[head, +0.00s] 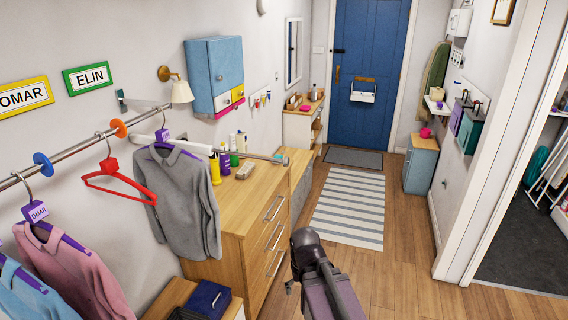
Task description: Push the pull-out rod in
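The pull-out rod (240,154) is a thin rod with a white section at the wall side and a grey metal section further out. It sticks out from the left wall over the wooden dresser, and its free end (284,160) is at the right.
A metal clothes rail (75,148) on the left wall carries a red hanger (118,182), a pink sweater (75,275) and a blue one. Bottles stand on the dresser (245,205) beneath the rod. The wooden floor (400,265) right of my arm is clear.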

